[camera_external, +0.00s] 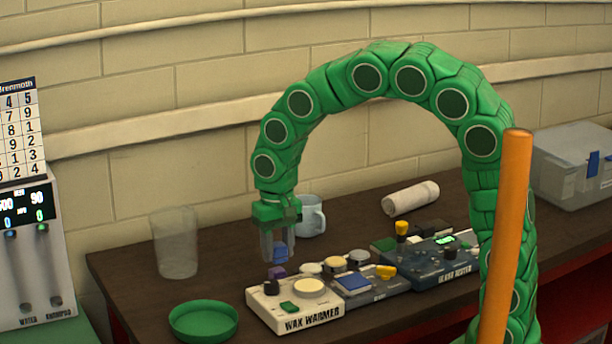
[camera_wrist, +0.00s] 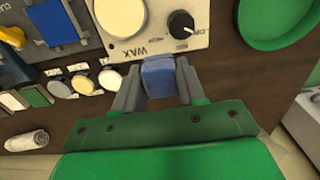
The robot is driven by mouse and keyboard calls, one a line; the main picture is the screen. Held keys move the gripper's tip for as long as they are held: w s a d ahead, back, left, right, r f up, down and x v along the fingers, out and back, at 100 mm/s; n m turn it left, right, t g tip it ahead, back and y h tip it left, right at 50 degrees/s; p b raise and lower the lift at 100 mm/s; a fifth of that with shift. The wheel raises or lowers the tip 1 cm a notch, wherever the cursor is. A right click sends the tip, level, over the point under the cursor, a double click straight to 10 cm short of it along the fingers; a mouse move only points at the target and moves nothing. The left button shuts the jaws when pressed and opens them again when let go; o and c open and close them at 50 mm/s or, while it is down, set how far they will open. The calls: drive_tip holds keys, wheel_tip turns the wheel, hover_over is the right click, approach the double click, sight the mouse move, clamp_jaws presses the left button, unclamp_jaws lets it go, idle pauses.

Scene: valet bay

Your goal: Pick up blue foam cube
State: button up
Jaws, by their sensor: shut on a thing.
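The blue foam cube (camera_external: 280,252) is between the fingers of my gripper (camera_external: 277,247) in the external view, behind the Wax Warmer panel. In the wrist view the cube (camera_wrist: 158,78) sits between the two grey fingers of my gripper (camera_wrist: 157,84), close to the panel's edge. The gripper is shut on it from both sides. A small purple thing (camera_external: 277,272) shows below the cube. I cannot tell exactly how far the cube is from the table.
The Wax Warmer panel (camera_external: 297,307) and other control panels stand right in front. A green dish (camera_external: 203,321) and clear cup (camera_external: 175,243) are left, a mug (camera_external: 311,216) and rolled towel (camera_external: 411,199) behind. An orange pole (camera_external: 506,230) stands at right. Bare table lies near the cup.

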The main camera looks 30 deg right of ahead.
drive_tip(key=s+d+r, duration=0.3)
drive_tip(key=s, duration=0.2)
drive_tip(key=shift+s+d, duration=0.35)
